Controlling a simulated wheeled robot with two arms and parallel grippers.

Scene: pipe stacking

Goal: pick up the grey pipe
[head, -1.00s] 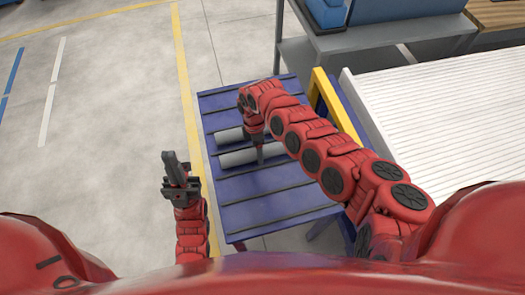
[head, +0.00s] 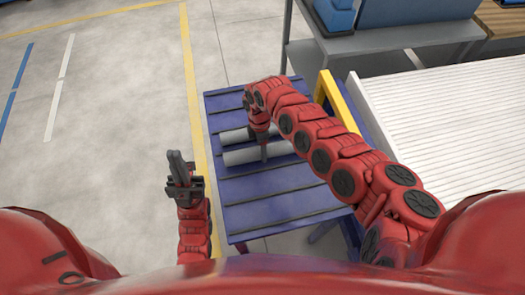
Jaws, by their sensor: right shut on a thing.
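Two grey pipes lie side by side across the ridged blue table. The nearer grey pipe (head: 240,157) is under my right gripper (head: 265,154), which points down and is shut on it. The pipe still looks level with the table; a gap beneath it cannot be made out. The farther grey pipe (head: 233,136) lies just behind, partly hidden by my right wrist. My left gripper (head: 179,160) is left of the table, away from both pipes, fingers pointing up. Its fingers look close together, but a gap cannot be judged.
The blue table (head: 270,207) has dark raised strips and bare room in front of the pipes. A yellow frame (head: 338,101) stands at its right edge, beside a white slatted surface (head: 435,110). A grey bench (head: 390,40) is behind. Open floor lies left.

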